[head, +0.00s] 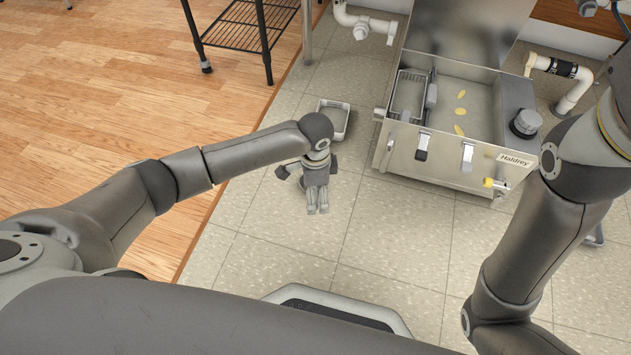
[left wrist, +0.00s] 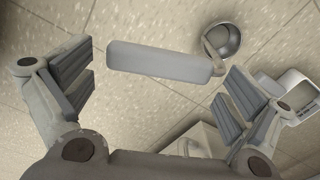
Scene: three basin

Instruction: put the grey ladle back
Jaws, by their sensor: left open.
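The grey ladle shows in the left wrist view, with a broad flat handle (left wrist: 160,62) and a round metal bowl (left wrist: 222,42) at its right end. The handle lies across the space between the fingers of my left gripper (left wrist: 160,88); how far below the fingertips it is, I cannot tell. In the head view my left gripper (head: 312,180) is low over the tiled floor, open and pointing down. It hides the ladle there.
An open steel box (head: 465,170) labelled Haldrey stands right of my left gripper, with a basket and yellow scraps inside. A black wire rack (head: 240,32) and pipes (head: 360,20) stand further back.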

